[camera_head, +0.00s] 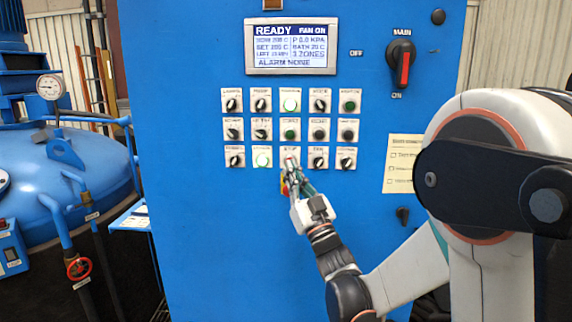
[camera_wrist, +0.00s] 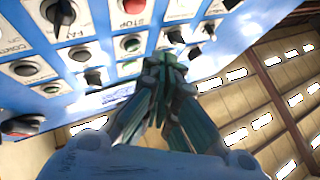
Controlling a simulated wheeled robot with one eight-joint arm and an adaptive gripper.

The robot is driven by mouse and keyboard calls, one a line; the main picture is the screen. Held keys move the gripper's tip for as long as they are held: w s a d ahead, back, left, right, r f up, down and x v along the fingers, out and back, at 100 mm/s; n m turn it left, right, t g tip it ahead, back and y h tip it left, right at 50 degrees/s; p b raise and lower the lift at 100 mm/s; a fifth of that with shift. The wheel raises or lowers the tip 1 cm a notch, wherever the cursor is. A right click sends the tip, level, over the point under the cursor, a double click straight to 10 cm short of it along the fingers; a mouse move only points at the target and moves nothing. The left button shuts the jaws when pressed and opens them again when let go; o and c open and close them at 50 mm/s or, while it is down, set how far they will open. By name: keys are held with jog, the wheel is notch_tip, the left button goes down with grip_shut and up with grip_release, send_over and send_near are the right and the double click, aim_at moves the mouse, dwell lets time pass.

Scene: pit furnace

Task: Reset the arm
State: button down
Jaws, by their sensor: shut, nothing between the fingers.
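My gripper (camera_head: 291,168) is shut and empty, raised in front of the blue control cabinet (camera_head: 200,230). In the head view its fingertips overlap the middle of the bottom row of controls, hiding most of what sits there. In the wrist view my gripper (camera_wrist: 163,62) points up at the panel, with its fingers together. Its tips lie close to a black knob (camera_wrist: 175,36); I cannot tell whether they touch it. A red button (camera_wrist: 133,6) labelled STOP shows above the fingers. My arm reaches in from the right, bent.
The display (camera_head: 291,46) reads READY, FAN ON and ALARM NONE. A main switch (camera_head: 401,64) with a red handle is at the upper right. A paper checklist (camera_head: 402,163) hangs beside my arm. A blue vessel (camera_head: 60,180) with a gauge (camera_head: 50,87) and red valve (camera_head: 79,268) stands left.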

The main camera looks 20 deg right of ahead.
jog(key=shift+r, duration=0.1)
jog(key=s+f+m+g+h, duration=0.1)
jog(key=s+f+g+h, duration=0.1)
jog(key=s+f+g, duration=0.4)
jog(key=s+f+m+g+h, duration=0.1)
jog(key=s+f+g, duration=0.4)
jog(key=s, duration=1)
jog(key=s+f+g+h, duration=0.2)
jog(key=s+f+g, duration=0.4)
jog(key=s+f, duration=0.3)
jog(key=shift+s+m+g+h, duration=0.3)
jog(key=shift+s+m, duration=0.1)
jog(key=shift+s, duration=0.4)
jog(key=shift+a, duration=0.1)
